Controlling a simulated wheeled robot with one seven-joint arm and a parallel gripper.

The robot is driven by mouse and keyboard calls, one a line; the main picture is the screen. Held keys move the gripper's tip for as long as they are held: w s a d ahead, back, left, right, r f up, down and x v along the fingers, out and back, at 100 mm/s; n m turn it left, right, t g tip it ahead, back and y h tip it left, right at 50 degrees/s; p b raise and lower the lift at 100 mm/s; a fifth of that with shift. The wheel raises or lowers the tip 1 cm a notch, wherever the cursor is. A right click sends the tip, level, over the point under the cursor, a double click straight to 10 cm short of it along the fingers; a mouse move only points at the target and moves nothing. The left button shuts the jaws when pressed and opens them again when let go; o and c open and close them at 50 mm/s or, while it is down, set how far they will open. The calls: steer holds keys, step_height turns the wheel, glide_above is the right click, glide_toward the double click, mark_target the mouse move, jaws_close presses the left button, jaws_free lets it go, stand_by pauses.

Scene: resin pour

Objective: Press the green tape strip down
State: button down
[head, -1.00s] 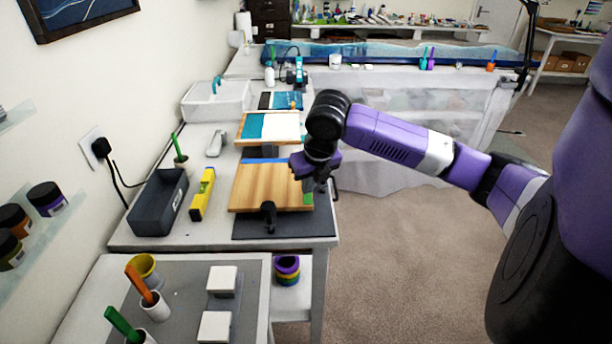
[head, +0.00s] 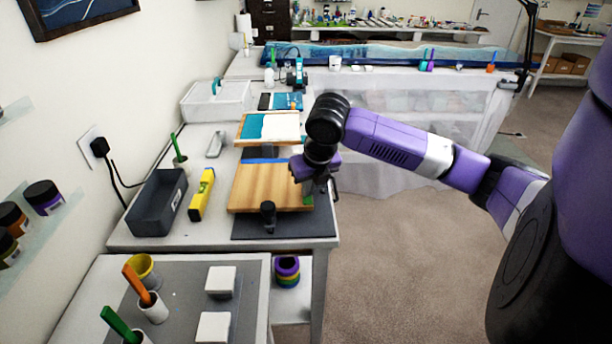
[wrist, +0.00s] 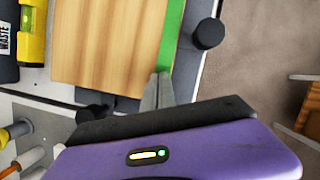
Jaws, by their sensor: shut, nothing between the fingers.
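The green tape strip (wrist: 171,38) runs along the right edge of the wooden board (wrist: 105,40) in the wrist view. It looks flat along the part that shows. My gripper (wrist: 158,80) is shut and empty, with its fingertips at the near end of the strip, by the board's corner. I cannot tell whether they touch the tape. In the head view my gripper (head: 318,190) is over the right edge of the board (head: 262,188) and mostly hides the green strip there. A blue strip (head: 264,161) lies along the board's far edge.
A black clamp knob (head: 268,210) stands at the board's near edge, and another black knob (wrist: 208,33) is right of the tape. A yellow level (head: 202,194) and a grey bin (head: 158,203) lie left. Open floor is right of the table.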

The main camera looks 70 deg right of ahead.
steer(key=shift+w+d+f, duration=0.1)
steer(key=shift+w+d, duration=0.05)
steer(key=shift+d, duration=0.3)
steer(key=shift+w+d+f, duration=0.1)
steer(key=shift+w+d, duration=0.05)
steer(key=shift+d, duration=0.5)
steer(key=shift+w+d+b, duration=0.35)
steer(key=shift+w+d, duration=0.05)
steer(key=shift+d, duration=0.45)
steer(key=shift+w+d+r, duration=0.1)
steer(key=shift+w+d, duration=0.15)
steer(key=shift+d, duration=0.25)
steer(key=shift+w+d+r, duration=0.1)
steer(key=shift+w+d, duration=0.1)
steer(key=shift+d, duration=0.25)
steer(key=shift+w+d+f, duration=0.1)
steer(key=shift+w+d, duration=0.1)
steer(key=shift+d, duration=0.3)
steer(key=shift+w+d, duration=0.2)
steer(key=shift+d, duration=0.25)
steer(key=shift+d, duration=0.1)
